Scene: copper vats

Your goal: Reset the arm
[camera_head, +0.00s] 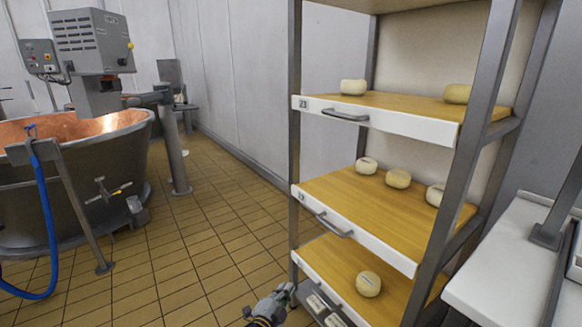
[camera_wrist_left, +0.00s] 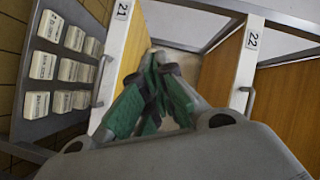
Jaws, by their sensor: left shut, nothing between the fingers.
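My left gripper (camera_head: 282,293) is at the bottom of the head view, just left of the rack's lower shelf. Its fingers are closed and empty. In the left wrist view its green-padded fingers (camera_wrist_left: 152,98) meet in front of the gap between the boards marked 21 (camera_wrist_left: 122,10) and 22 (camera_wrist_left: 252,40). Most of the left arm is below the head view's edge. My right gripper does not show in either view.
A metal rack (camera_head: 294,130) holds wooden shelves with several pale cheeses, one low down (camera_head: 368,283). A dark panel with white tags (camera_wrist_left: 66,70) is beside the gripper. A copper vat (camera_head: 100,165) stands left. Tiled floor (camera_head: 215,215) between is clear. A white table (camera_head: 510,265) stands right.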

